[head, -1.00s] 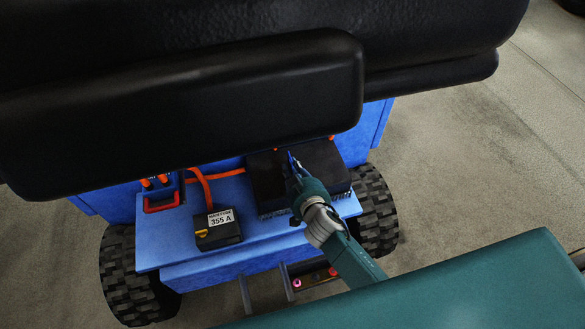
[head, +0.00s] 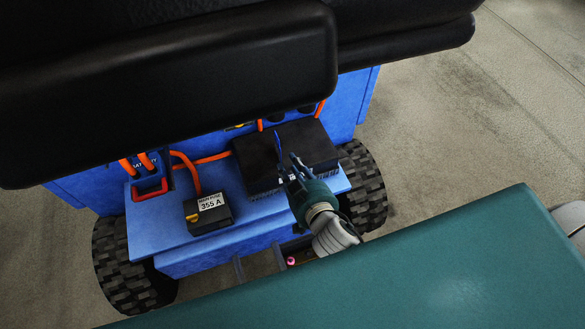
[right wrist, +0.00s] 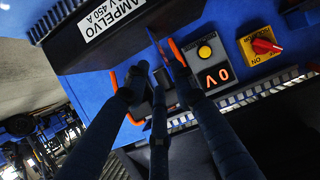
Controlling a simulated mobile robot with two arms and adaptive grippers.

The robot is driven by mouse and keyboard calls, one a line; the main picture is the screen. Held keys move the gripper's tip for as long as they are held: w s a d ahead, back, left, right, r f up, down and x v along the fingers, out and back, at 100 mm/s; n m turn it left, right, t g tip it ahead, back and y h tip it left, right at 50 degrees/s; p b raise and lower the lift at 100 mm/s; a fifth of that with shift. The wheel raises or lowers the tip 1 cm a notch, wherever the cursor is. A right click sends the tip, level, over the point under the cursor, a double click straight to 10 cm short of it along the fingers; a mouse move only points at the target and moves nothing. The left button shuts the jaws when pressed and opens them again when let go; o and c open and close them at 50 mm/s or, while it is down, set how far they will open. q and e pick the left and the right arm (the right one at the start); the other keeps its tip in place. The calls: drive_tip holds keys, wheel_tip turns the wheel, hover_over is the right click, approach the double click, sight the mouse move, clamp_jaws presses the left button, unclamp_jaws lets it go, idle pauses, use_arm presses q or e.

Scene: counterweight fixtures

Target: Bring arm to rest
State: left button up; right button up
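My right gripper (head: 288,160) is in front of and over the black box (head: 305,138) on the blue machine's rear ledge (head: 165,240). Its slim dark fingers are spread apart. In the right wrist view, the fingertips (right wrist: 157,75) of my right gripper stand apart, and I see nothing held between them. Whether a finger touches the box cannot be told. My left gripper is not in the head view.
A small fuse box (head: 209,214) labelled 355 A and a red-handled connector (head: 151,188) with orange cables are on the ledge. A black seat-like slab (head: 170,90) overhangs. Floor at right is clear.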

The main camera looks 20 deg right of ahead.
drive_tip(key=shift+s+r, duration=0.25)
drive_tip(key=shift+s, duration=0.25)
